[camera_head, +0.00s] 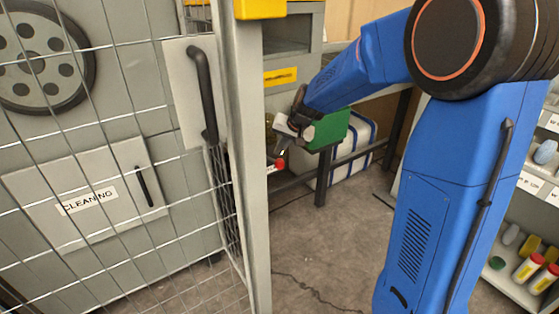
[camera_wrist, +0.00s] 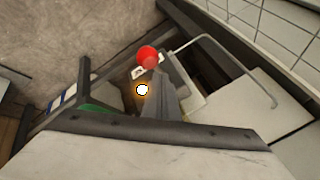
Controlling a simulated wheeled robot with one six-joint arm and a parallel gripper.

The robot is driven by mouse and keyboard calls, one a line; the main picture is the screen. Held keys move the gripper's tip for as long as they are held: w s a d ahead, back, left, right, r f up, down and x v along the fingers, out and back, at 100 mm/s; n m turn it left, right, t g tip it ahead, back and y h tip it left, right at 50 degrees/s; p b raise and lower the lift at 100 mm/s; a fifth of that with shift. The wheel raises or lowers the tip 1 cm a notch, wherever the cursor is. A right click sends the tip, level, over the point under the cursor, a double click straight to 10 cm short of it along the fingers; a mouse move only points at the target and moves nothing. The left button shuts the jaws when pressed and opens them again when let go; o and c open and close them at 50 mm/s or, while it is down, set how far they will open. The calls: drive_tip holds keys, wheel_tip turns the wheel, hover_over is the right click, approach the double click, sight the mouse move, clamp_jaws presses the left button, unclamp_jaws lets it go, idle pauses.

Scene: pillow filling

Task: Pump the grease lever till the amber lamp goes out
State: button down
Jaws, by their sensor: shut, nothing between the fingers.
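The grease lever's red knob (camera_wrist: 148,56) shows in the wrist view, just beyond the tip of my gripper (camera_wrist: 160,84). In the head view the red knob (camera_head: 279,164) sits right below my gripper (camera_head: 281,149). My gripper is shut and empty, pointing down at the knob. I cannot tell whether it touches the knob. The lever's rod is mostly hidden behind the fingers. The amber lamp (camera_wrist: 142,90) glows, with a white centre and orange halo, close beside the fingers in the wrist view. I cannot make out the lamp clearly in the head view.
A wire-mesh guard with a grey post (camera_head: 246,180) stands left of my gripper, before a grey machine with a CLEANING hatch (camera_head: 88,204). A bent grey rod (camera_wrist: 237,60) lies right of the knob. Shelves (camera_head: 510,280) stand at right.

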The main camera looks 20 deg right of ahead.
sight(282, 164)
drive_tip(key=shift+f, duration=0.15)
idle(0.3)
drive_tip(key=shift+s+f, duration=0.1)
drive_tip(key=shift+f, duration=0.2)
drive_tip(key=shift+s+d+f, duration=0.1)
drive_tip(key=shift+s+f, duration=0.1)
drive_tip(key=shift+f, duration=0.65)
drive_tip(key=shift+s+d+f, duration=0.1)
drive_tip(key=shift+s+f, duration=0.15)
drive_tip(key=shift+f, duration=0.65)
drive_tip(key=shift+s+d+f, duration=0.1)
drive_tip(key=shift+s+f, duration=0.1)
drive_tip(key=shift+f, duration=0.65)
idle(3.5)
